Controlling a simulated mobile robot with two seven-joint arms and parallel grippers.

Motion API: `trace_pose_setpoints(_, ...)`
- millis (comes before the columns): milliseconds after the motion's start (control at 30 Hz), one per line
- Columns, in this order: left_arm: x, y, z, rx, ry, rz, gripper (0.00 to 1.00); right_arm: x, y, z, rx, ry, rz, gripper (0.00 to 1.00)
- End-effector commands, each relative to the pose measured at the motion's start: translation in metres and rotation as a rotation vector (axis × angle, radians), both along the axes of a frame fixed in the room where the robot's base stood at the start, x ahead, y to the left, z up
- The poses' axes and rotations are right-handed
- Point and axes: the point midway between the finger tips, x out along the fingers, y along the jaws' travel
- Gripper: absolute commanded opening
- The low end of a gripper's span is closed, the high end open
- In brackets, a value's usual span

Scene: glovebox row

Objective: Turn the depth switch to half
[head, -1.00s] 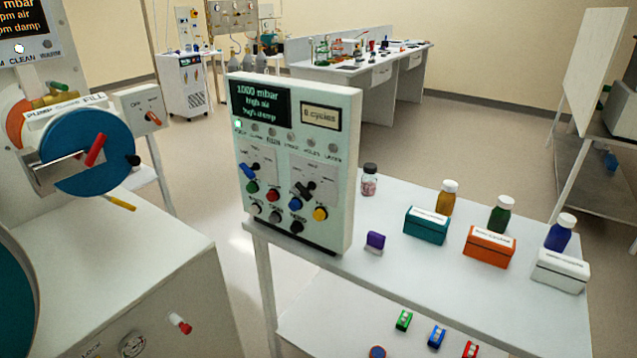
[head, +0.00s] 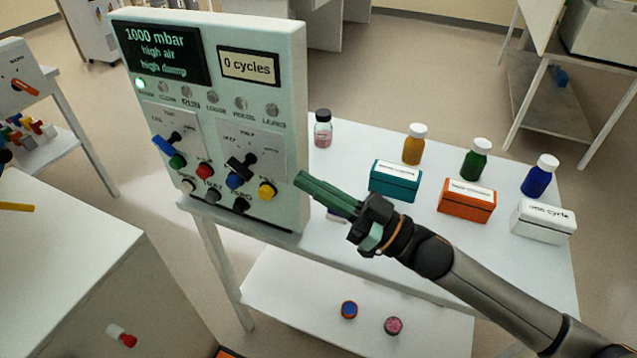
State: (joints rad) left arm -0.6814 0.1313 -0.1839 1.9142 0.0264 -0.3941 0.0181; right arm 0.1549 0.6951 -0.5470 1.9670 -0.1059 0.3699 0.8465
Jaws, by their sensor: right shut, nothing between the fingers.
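The white control panel (head: 275,60) stands upright at the left end of the white table. It carries two lever-type rotary switches: one with a blue handle (head: 162,144) on the left and one with a black handle (head: 242,166) on the right. The small lettering around both is too blurred to tell surely which is the depth switch. My right gripper (head: 304,182) is shut and empty, its green fingers pointing left at the panel's right edge, apart from the black switch.
Coloured buttons, among them a yellow one (head: 267,190), sit below the switches. Teal (head: 396,181), orange (head: 467,202) and white (head: 543,222) boxes stand on the table with several bottles behind. A purple item is mostly hidden behind my right fingers. Two round items lie on the lower shelf.

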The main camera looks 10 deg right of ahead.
Motion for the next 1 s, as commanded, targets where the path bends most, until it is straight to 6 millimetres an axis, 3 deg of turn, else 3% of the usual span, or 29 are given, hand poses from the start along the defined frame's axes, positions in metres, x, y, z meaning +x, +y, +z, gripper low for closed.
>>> trace_pose_setpoints(300, 0.0, 0.0, 0.016, 0.0, 0.001, 0.0, 0.0, 0.038, 0.052, 0.026, 0.002, -0.001, 0.0, 0.0)
trace_pose_setpoints(400, 0.0, 0.0, 0.012, 0.0, 0.0, 0.0, 0.0, 0.042, 0.058, 0.005, 0.001, 0.006, -0.002, 0.0)
trace_pose_setpoints(533, 0.0, 0.0, 0.011, 0.0, 0.0, 0.0, 0.0, 0.046, 0.064, -0.005, -0.001, 0.003, -0.002, 0.0)
trace_pose_setpoints(1000, 0.001, 0.0, 0.011, 0.0, -0.002, -0.001, 0.0, 0.048, 0.067, -0.011, -0.001, 0.001, -0.001, 0.0)
